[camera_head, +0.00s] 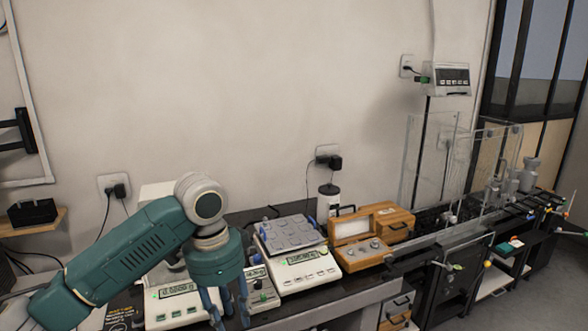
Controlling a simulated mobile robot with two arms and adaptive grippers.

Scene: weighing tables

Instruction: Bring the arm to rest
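My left arm (130,252) comes in from the lower left, bent at the elbow. Its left gripper (231,308) hangs downward at the bottom of the view, in front of the scales on the table. Its blue-grey fingers look spread apart with nothing visible between them, though their tips are close to the counter edge. My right gripper is out of view.
A scale with a grey plate (290,231) and a smaller device (262,292) stand beside the gripper. Another scale (172,308) is partly behind my arm. A wooden weight box (358,228) stands to the right. Clear glass panels (427,160) rise farther right.

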